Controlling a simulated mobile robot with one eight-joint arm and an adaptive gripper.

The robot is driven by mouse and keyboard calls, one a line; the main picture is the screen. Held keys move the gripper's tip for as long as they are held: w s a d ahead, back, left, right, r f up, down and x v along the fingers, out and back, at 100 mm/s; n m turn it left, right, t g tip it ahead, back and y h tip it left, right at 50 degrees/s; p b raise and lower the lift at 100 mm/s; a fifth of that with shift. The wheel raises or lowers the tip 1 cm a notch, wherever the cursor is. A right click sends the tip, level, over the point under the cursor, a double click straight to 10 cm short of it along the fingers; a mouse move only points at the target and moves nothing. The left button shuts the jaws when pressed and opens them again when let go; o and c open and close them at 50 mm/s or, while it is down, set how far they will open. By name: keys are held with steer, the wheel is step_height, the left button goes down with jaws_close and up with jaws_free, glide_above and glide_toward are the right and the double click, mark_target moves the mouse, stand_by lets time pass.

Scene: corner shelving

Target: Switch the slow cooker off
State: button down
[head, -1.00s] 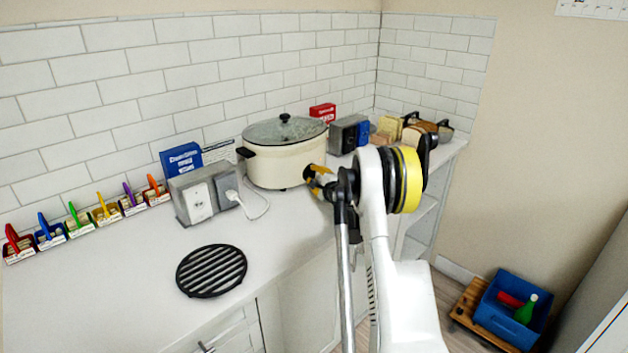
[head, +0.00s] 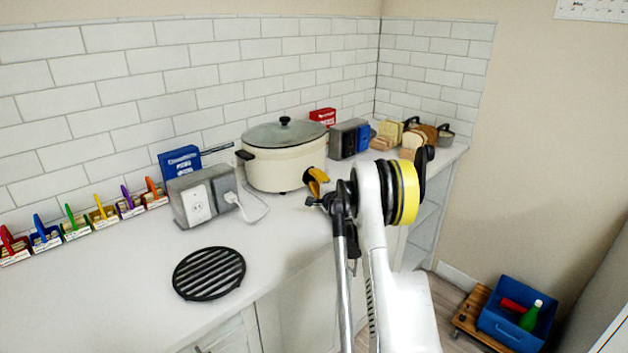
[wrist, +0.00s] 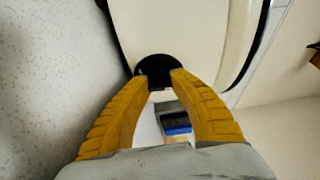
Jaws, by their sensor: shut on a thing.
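The slow cooker (head: 283,167) is cream with a glass lid and dark handles, and stands on the counter toward the back wall. Its pale side fills the upper part of the wrist view (wrist: 205,35). A round black knob (wrist: 158,67) sits low on that side. My gripper (head: 313,178) is at the cooker's front right. In the wrist view its yellow fingertips (wrist: 160,76) are shut on the knob, one at each side. The knob's markings and pointer are hidden, so its setting cannot be told.
A grey outlet box (head: 197,201) with a plug and white cord stands left of the cooker. A black round trivet (head: 209,273) lies in front. A grey and blue box (head: 348,139) and bread (head: 391,134) are behind right. The front left counter is mostly clear.

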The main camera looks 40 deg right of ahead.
mark_target(310, 149)
steer(key=c, duration=1.1)
jaws_free()
steer(key=shift+a, duration=0.1)
steer(key=shift+r, duration=0.1)
step_height(310, 149, up, 10)
steer(key=shift+f, duration=0.1)
